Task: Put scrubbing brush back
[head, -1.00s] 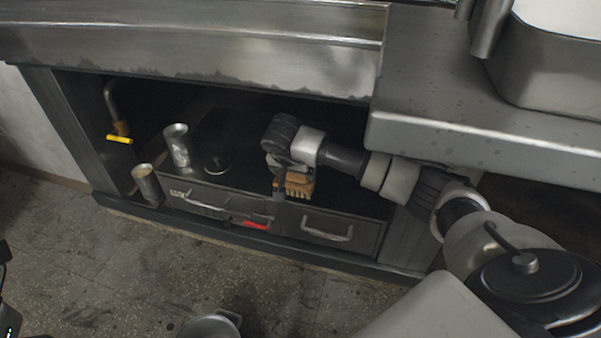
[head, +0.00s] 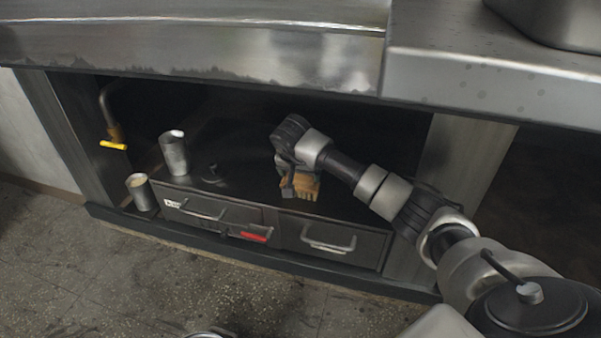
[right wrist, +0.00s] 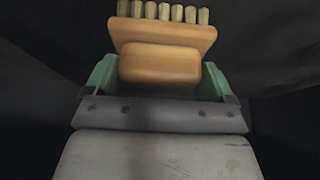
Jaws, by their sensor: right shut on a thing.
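The scrubbing brush (head: 303,187) has a wooden body and a row of pale bristle tufts. In the head view it is under my right gripper (head: 289,180), over the top of the drawer unit inside the open bay. In the right wrist view the brush (right wrist: 160,60) sits between the green-padded fingers of my right gripper (right wrist: 158,78), which is shut on its wooden block, with the bristles pointing away. I cannot tell whether the brush touches the surface below it. My left gripper is not in view.
A metal cup (head: 174,153) and a small dark round lid (head: 212,175) stand on the drawer unit (head: 290,217). Another cup (head: 141,192) stands lower left. A yellow-handled pipe valve (head: 113,145) hangs at left. The metal counter edge (head: 200,75) overhangs the bay.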

